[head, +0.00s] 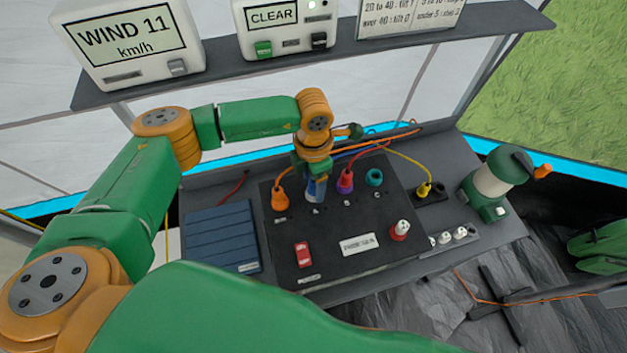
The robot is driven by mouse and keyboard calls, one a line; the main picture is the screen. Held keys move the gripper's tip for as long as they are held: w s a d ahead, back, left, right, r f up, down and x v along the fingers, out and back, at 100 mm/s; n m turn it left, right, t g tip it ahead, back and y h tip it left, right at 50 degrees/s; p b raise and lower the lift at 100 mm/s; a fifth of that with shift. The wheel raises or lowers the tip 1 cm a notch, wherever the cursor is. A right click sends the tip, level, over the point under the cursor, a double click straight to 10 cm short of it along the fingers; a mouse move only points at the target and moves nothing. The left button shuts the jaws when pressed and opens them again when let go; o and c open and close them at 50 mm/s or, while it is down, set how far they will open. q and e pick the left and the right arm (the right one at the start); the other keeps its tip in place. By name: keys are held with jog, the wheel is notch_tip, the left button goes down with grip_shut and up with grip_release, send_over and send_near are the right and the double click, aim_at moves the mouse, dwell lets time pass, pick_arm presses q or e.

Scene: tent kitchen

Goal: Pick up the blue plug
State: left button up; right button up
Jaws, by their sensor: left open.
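My right gripper is not in view.
A teal ring socket (374,177) and a yellow plug (424,189) are further right. A lantern (491,187) stands at the right. A shelf (300,58) crosses above.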

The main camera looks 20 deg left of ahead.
pick_arm(q)
jog(key=shift+s+d+r, duration=0.1)
jog(key=shift+s, duration=0.05)
grip_shut()
